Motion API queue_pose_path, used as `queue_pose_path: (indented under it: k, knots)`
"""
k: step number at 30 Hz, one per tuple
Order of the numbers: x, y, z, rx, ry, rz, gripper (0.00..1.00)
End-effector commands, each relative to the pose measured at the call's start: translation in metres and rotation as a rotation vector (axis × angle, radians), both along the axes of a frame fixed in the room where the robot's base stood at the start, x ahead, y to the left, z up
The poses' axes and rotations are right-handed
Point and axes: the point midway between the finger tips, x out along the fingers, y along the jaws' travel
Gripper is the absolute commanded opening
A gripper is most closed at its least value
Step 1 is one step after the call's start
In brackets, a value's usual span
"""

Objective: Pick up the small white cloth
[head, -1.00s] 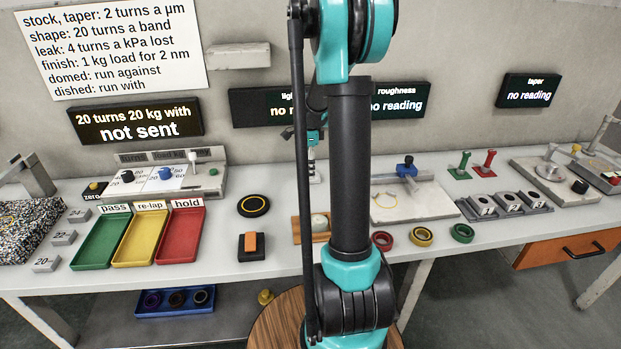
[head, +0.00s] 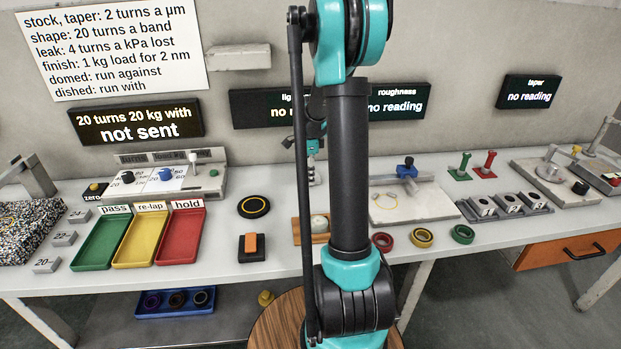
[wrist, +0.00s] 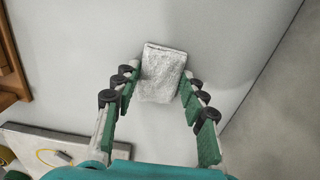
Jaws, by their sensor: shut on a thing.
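The small white cloth (wrist: 161,78) shows in the wrist view as a pale, rough-textured folded piece. It stands between the two green-padded fingers of my gripper (wrist: 160,88), which are shut on it. The grey-white bench top (wrist: 225,40) lies behind it; I cannot tell how large the gap is.
A wooden holder (head: 300,232) with a round pale piece sits close behind my arm. Right of it are a grey slab (head: 425,205) and red, yellow and green rings (head: 422,238). Left are a black block with an orange top (head: 251,247) and coloured trays (head: 140,238).

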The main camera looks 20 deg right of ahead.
Motion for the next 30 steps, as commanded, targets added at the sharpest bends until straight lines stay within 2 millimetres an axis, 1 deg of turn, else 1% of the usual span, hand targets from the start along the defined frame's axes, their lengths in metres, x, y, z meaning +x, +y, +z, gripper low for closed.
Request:
queue_pose_path:
  k: [5,8,11,14,21,24,27,30]
  knots:
    - [0.0,0.0,0.003,0.0,0.0,0.0,0.24]
    - [0.0,0.0,0.01,0.0,0.0,0.0,0.24]
    - [0.0,0.0,0.022,0.0,0.0,0.0,0.24]
    - [0.0,0.0,0.043,0.0,0.0,0.0,0.24]
    - [-0.001,0.0,0.113,0.0,0.0,0.0,0.24]
    - [0.0,0.0,0.139,0.0,0.0,0.0,0.24]
    - [0.0,0.0,0.161,0.0,0.0,0.0,0.24]
    - [0.0,0.0,0.178,0.0,0.0,0.0,0.24]
